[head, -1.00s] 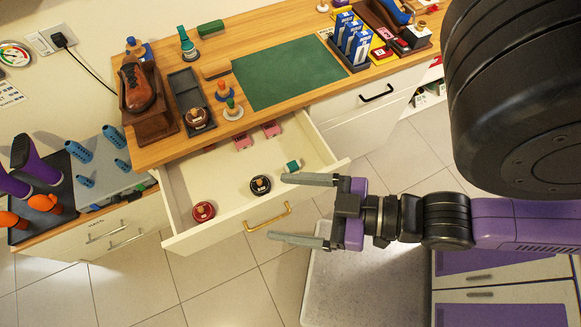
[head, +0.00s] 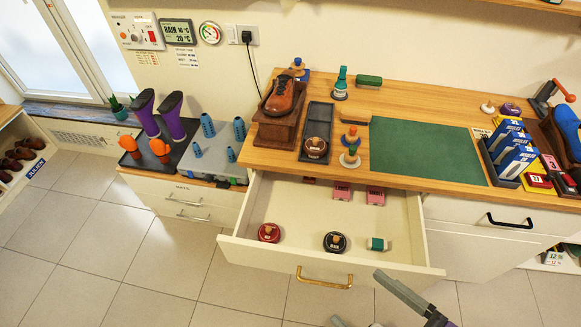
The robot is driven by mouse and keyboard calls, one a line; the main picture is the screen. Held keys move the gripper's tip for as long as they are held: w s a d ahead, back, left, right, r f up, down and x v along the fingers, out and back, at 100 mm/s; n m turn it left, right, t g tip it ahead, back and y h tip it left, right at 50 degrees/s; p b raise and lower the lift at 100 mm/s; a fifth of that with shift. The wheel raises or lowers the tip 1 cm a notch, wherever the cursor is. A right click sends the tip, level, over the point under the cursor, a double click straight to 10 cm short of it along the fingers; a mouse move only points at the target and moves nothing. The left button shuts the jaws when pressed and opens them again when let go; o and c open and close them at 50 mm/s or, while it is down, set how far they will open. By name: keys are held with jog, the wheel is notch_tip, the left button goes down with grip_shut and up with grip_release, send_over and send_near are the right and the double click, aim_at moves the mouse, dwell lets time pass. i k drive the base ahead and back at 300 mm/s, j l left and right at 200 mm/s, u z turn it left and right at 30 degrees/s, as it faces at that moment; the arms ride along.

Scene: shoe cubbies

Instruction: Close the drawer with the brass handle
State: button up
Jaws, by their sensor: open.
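The white drawer with the brass handle (head: 325,279) stands pulled out under the wooden worktop, left of the middle. Inside the drawer (head: 285,215) lie a red tin (head: 269,232), a black tin (head: 335,242), a small green-and-white item (head: 376,244) and pink boxes (head: 372,196) near the back. My gripper (head: 368,300) is open at the bottom edge of the head view, in front of the drawer and right of the handle. One finger shows clearly and only a tip of the other. It appears empty and apart from the handle.
A second drawer with a black handle (head: 511,221) is shut at the right. The worktop (head: 400,97) carries a brown shoe, a green mat (head: 427,150) and blue boxes. A low cabinet with purple boots (head: 172,117) stands at the left. The tiled floor (head: 120,262) at left front is clear.

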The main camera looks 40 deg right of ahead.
aim_at(304, 213)
jog(key=k+z, duration=0.2)
jog(key=k, duration=0.4)
jog(key=j+z, duration=0.3)
jog(key=j, duration=0.7)
